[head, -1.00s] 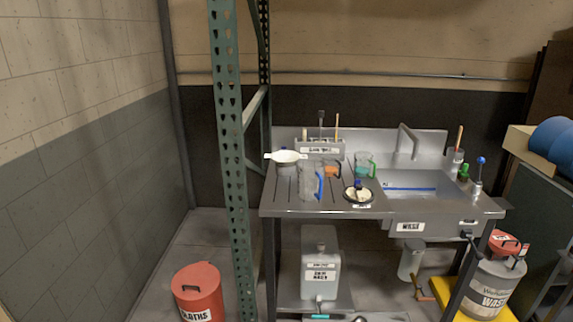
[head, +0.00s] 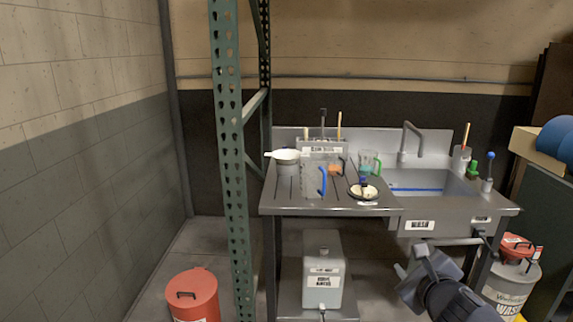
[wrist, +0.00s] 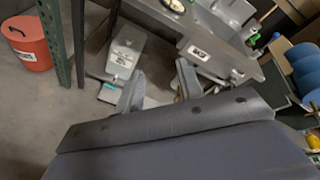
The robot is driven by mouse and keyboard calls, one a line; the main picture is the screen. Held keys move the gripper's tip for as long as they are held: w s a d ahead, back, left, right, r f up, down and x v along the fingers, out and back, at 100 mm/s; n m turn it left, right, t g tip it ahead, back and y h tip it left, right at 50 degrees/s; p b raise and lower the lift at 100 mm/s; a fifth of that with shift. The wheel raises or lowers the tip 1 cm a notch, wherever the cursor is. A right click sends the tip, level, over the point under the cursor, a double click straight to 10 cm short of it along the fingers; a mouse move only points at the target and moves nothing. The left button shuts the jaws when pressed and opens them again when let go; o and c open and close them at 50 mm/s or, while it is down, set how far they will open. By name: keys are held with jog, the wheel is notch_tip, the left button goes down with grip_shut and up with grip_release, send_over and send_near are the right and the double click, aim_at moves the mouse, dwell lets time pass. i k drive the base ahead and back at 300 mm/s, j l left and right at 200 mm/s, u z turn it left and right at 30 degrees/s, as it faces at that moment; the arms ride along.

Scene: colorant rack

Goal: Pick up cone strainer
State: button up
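The white cone strainer (head: 286,155) sits at the back left of the metal wash bench, on top of a grey container (head: 287,170). Its wide rim and a tab at the left show; its lower part is hidden. My gripper (head: 414,262) is in front of the bench, below the sink, low and to the right of the strainer. In the wrist view my gripper (wrist: 160,88) has its two fingers apart with nothing held between them. The strainer is not visible in the wrist view.
A clear jug with a blue handle (head: 314,182) stands just right of the strainer. A green upright post (head: 229,130) rises left of the bench (head: 330,208). A red bin (head: 194,296) stands on the floor at left. The sink (head: 425,182) is at right.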

aim_at(284, 156)
jog(key=i+j+u, duration=0.1)
jog(key=i+j, duration=0.15)
jog(key=i, duration=0.25)
jog(key=i+j+u, duration=0.1)
jog(key=i+j, duration=0.15)
jog(key=i, duration=0.25)
jog(key=i+j+u, duration=0.1)
jog(key=i, duration=0.4)
jog(key=i+j, duration=0.25)
jog(key=i, duration=0.25)
jog(key=u, duration=0.05)
